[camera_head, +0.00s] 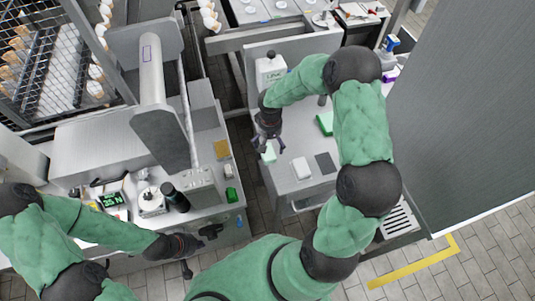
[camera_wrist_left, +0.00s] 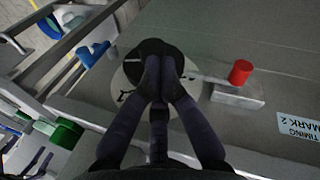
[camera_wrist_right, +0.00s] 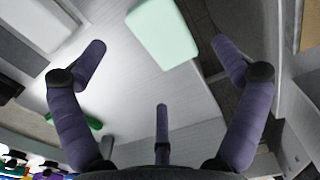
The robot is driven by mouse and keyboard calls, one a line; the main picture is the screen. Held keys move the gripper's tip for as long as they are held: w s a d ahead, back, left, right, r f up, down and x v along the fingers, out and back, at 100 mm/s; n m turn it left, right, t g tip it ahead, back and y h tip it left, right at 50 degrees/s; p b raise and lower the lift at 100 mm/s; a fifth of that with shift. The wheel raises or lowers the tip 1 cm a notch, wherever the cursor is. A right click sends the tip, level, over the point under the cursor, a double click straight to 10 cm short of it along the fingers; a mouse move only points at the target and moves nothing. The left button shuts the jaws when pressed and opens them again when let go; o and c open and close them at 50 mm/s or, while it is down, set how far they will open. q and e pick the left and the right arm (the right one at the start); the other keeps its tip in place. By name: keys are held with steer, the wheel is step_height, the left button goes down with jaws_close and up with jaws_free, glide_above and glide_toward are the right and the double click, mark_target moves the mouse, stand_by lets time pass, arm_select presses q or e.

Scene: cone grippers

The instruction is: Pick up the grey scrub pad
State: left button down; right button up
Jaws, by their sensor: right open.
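A dark grey flat pad (camera_head: 326,162), which looks like the grey scrub pad, lies on the right grey table, to the right of a white block (camera_head: 301,168). My right gripper (camera_head: 268,147) is open and empty over the table's left edge, beside a pale green block (camera_head: 269,155) and to the left of the pad. In the right wrist view the pale green block (camera_wrist_right: 163,32) is just past the spread fingers, and the white block (camera_wrist_right: 45,22) is at upper left. My left gripper (camera_wrist_left: 161,75) has its fingers together before a black round knob; contact is unclear.
A floor gap separates the two benches.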

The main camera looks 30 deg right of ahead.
mark_target(270, 151)
steer(key=f, duration=0.2)
steer(key=s+f+b, duration=0.1)
steer(key=f, duration=0.1)
steer(key=shift+a+f, duration=0.1)
steer(key=shift+f, duration=0.15)
steer(key=shift+w+f, duration=0.1)
steer(key=shift+f, duration=0.35)
steer(key=shift+r, duration=0.1)
steer(key=c, duration=1)
steer(key=shift+c, duration=0.2)
steer(key=shift+r, duration=0.55)
step_height(270, 151, up, 2)
steer(key=shift+r+p, duration=0.15)
steer(key=shift+p, duration=0.3)
steer(key=s+a+r+p, duration=0.1)
steer(key=s+r, duration=0.8)
steer(key=s, duration=0.5)
steer(key=shift+a+r+p, duration=0.3)
steer(key=shift+p, duration=0.05)
